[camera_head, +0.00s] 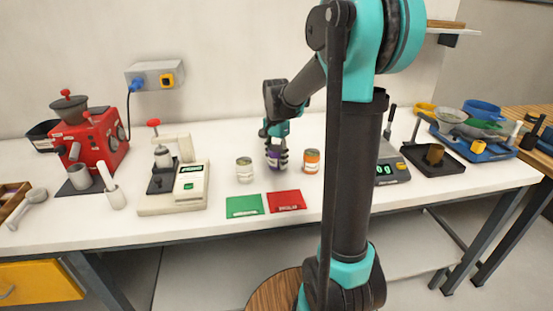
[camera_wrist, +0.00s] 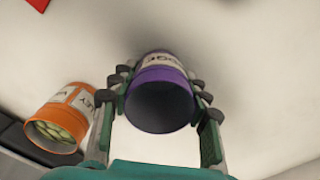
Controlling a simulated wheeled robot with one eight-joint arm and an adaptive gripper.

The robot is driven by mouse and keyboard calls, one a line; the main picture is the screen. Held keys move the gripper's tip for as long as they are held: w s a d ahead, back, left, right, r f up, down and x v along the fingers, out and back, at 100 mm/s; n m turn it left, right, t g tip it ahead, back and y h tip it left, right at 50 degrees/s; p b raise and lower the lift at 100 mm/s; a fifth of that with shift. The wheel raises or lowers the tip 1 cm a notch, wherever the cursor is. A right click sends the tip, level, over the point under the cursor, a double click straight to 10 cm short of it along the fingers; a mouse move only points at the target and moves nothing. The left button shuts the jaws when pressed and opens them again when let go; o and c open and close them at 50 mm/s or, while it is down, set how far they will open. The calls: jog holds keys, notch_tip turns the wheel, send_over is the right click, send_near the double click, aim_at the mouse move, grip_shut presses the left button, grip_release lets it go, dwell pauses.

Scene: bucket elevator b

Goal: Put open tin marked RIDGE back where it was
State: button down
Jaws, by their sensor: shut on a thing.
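The purple tin (camera_wrist: 167,76) is in my gripper in the wrist view. Its open mouth faces the camera and its inside looks dark and empty. Its white label is partly readable, with letters like "DGE". In the head view the purple tin (camera_head: 275,163) is between a white tin and an orange tin, at the white worktop, mostly covered by my gripper (camera_head: 277,147). My gripper (camera_wrist: 160,95) is shut around the tin's sides. I cannot tell whether the tin's base touches the worktop.
An orange tin (camera_head: 312,160) stands close on the right; in the wrist view the orange tin (camera_wrist: 62,118) holds greenish pieces. A white tin (camera_head: 244,169) stands on the left. Green (camera_head: 244,205) and red (camera_head: 286,201) cards lie in front. A scale (camera_head: 393,168) stands further right.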

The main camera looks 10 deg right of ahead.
jog(key=c, duration=0.8)
grip_release()
jog(key=shift+f, duration=0.1)
jog(key=shift+o, duration=0.2)
notch_tip(320, 180, up, 12)
